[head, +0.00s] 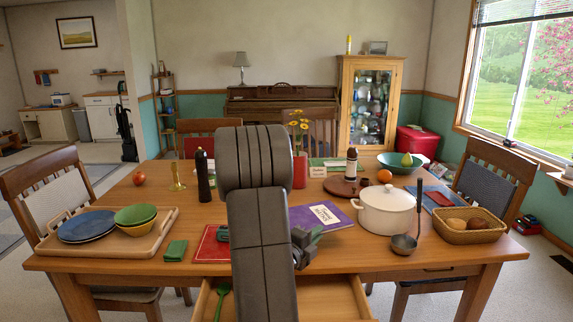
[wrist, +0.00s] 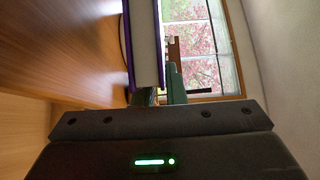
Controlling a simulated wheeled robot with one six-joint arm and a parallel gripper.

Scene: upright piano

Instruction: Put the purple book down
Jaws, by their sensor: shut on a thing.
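The purple book (head: 322,218) is level over the middle of the wooden table, its cover with white lettering facing up. In the wrist view it shows edge-on, with white pages (wrist: 146,45) between purple covers. My gripper (head: 305,240) is shut on the book's near edge; my arm hides part of it in the head view. The fingers show partly in the wrist view (wrist: 158,97). The table top (head: 340,250) lies close under the book; I cannot tell whether they touch.
A white pot (head: 385,211) stands just right of the book, with a ladle (head: 404,243) beside it. A red mat (head: 212,245) lies left of my arm. A red vase (head: 300,172) stands behind. An open drawer (head: 335,298) juts out in front.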

